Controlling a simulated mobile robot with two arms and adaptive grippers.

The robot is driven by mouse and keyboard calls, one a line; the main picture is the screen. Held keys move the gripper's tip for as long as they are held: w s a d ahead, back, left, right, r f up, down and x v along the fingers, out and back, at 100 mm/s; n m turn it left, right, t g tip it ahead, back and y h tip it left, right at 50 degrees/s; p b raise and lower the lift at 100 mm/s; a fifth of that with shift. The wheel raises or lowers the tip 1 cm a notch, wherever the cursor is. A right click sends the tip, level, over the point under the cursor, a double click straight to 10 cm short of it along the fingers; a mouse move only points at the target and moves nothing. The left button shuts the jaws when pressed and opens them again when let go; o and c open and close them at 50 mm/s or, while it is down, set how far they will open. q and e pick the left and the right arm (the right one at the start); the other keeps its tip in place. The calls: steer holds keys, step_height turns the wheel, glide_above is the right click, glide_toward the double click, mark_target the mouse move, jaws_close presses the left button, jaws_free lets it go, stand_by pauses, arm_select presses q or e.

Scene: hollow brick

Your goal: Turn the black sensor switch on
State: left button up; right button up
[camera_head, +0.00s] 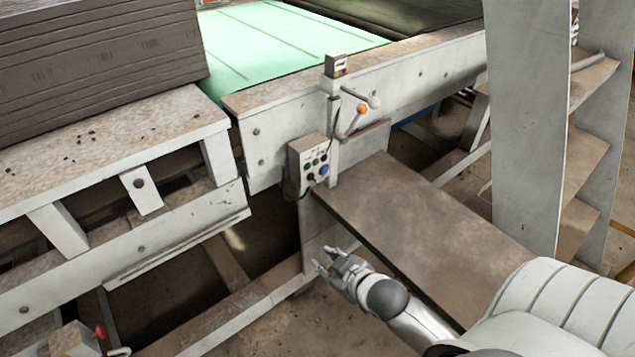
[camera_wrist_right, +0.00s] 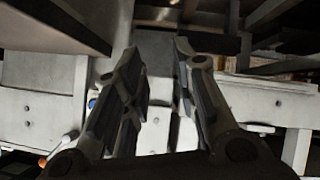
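A grey control box (camera_head: 308,163) is fixed to the machine's side beside a post. Its face carries several small dark and green knobs or buttons and a blue knob (camera_head: 324,170). I cannot tell for sure which one is the black sensor switch; the knobs are small. My right gripper (camera_head: 323,258) is below the control box, apart from it, beside the brown plate. In the right wrist view its two fingers (camera_wrist_right: 156,52) are spread, with nothing between them. My left gripper is in no view.
A brown plate (camera_head: 425,215) juts out right of the control box. Levers with an orange knob (camera_head: 362,109) and a pale knob (camera_head: 375,102) stick out above it. A small dark-faced box (camera_head: 336,65) tops the post. A white ladder-like frame (camera_head: 525,120) stands at right.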

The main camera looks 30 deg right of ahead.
mark_target(317, 182)
steer(key=w+d+r+n+t+y, duration=0.2)
steer(key=w+d+r+n+t, duration=0.1)
steer(key=w+d+r+t, duration=0.6)
steer(key=w, duration=0.3)
steer(key=w+f+g, duration=0.1)
steer(key=w, duration=0.2)
steer(key=w+g, duration=0.1)
steer(key=w, duration=0.2)
steer(key=shift+w+a+f+p, duration=0.1)
steer(key=shift+a+f+p, duration=0.05)
steer(key=shift+f+p, duration=0.2)
steer(key=shift+c, duration=0.3)
jaws_close()
